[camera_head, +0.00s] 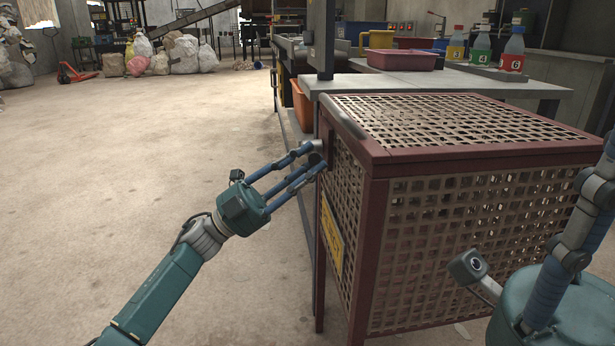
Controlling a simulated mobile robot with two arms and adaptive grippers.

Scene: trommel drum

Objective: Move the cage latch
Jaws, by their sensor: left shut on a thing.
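The cage (480,150) is a box of tan mesh in a dark red frame, standing at the centre right. The cage latch (329,146) is a small dark red part high on the cage's left side, largely hidden by my fingers. My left gripper (314,162) reaches in from the left, its blue fingers shut on the latch. My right gripper (588,205) is close to the camera at the right edge, in front of the cage. It is cut off by the frame, so its opening cannot be judged.
A yellow sign (332,236) is on the cage's left side. Behind the cage, a grey table (425,83) bears a pink tray (401,60) and numbered bottles (481,47). An orange bin (302,105) stands beside it. The floor at left is clear up to the sacks (183,55).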

